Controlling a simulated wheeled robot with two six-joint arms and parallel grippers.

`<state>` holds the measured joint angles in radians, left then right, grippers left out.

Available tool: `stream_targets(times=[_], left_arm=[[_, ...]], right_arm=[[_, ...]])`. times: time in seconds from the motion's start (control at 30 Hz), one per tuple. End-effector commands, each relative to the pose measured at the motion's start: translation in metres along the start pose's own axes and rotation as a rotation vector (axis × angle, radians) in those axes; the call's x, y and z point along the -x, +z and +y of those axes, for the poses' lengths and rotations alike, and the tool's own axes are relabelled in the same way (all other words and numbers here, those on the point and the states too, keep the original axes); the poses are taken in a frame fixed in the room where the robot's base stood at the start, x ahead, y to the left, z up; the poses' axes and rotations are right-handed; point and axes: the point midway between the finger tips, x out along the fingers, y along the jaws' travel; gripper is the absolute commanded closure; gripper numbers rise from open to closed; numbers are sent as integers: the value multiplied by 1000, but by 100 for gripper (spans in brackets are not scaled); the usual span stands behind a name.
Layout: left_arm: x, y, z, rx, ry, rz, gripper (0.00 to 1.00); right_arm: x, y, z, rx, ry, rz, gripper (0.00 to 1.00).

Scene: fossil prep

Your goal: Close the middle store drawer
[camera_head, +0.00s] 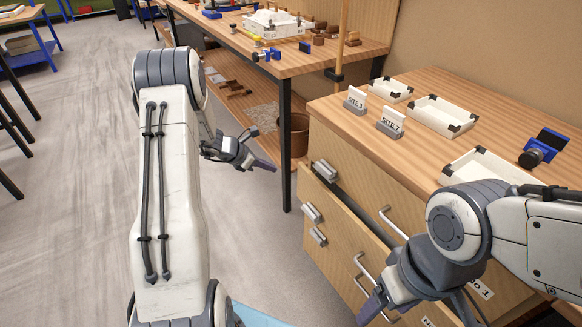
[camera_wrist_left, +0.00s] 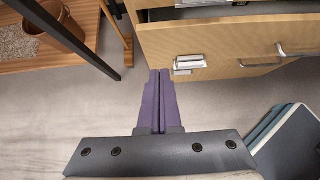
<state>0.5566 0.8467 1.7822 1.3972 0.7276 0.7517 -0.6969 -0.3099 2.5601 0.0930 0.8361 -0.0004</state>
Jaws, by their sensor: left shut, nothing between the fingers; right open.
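The store cabinet stands at the right in the head view. Its middle drawer (camera_head: 335,222) is pulled out, with a dark gap behind the top of its wooden front. That front, with metal fittings, also shows in the left wrist view (camera_wrist_left: 225,42). My left gripper (camera_head: 268,165) is shut and empty, left of the drawer front and apart from it in the head view. Its purple fingers (camera_wrist_left: 158,75) point toward the front's left end in the wrist view. My right gripper (camera_head: 420,308) is open in front of the cabinet's right part; the arm hides some of the drawer fronts.
On the cabinet top (camera_head: 370,125) are white trays (camera_head: 440,115), site signs (camera_head: 391,122) and a blue-black tool (camera_head: 540,148). A workbench (camera_head: 345,58) stands behind, its black leg (camera_head: 286,150) near my left gripper. The floor (camera_head: 80,190) at left is clear.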

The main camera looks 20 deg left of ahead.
Motion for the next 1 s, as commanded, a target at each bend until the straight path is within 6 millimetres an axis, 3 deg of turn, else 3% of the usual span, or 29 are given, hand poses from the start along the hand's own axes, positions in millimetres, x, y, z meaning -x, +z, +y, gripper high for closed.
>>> stream_targets(times=[0.17, 0.5, 0.7, 1.0], left_arm=[[-26, -2, 0, 5, -2, 0, 100], [-98, -2, -1, 1, -3, 1, 100], [-117, 21, 0, -2, -1, -1, 100], [-125, 28, 0, 0, 0, 0, 100]], right_arm=[[-2, 0, 0, 0, 0, 0, 26], [-5, 0, 0, 0, 0, 0, 26], [1, 0, 0, 0, 0, 0, 26], [1, 0, 0, 0, 0, 0, 26]])
